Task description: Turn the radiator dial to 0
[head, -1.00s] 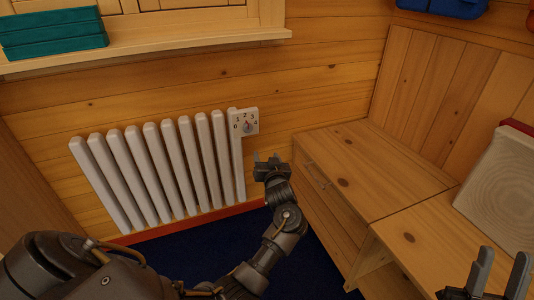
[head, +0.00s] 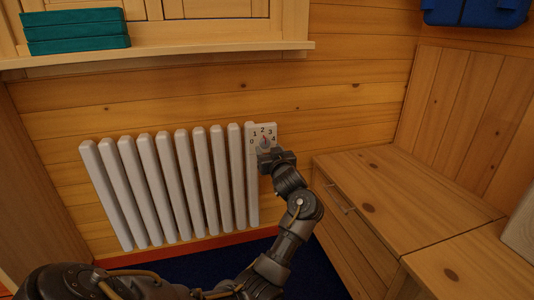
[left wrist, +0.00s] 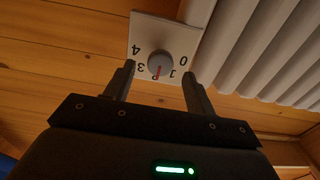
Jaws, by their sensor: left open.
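The radiator dial is a round grey knob (left wrist: 160,62) with a red pointer on a white plate (head: 262,130) marked 0 to 4. In the left wrist view the numbers are upside down and the pointer is at about the 2. My left gripper (head: 275,153) is open just in front of the plate and hides part of it in the head view. In the left wrist view its fingertips (left wrist: 158,76) are on either side of the knob, seemingly apart from it. My right gripper is not in view.
The white radiator (head: 180,185) stands left of the plate against the log wall. A wooden bench (head: 400,200) with a drawer is on the right. Teal boxes (head: 75,30) lie on the window sill above. A blue container (head: 475,12) is at top right.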

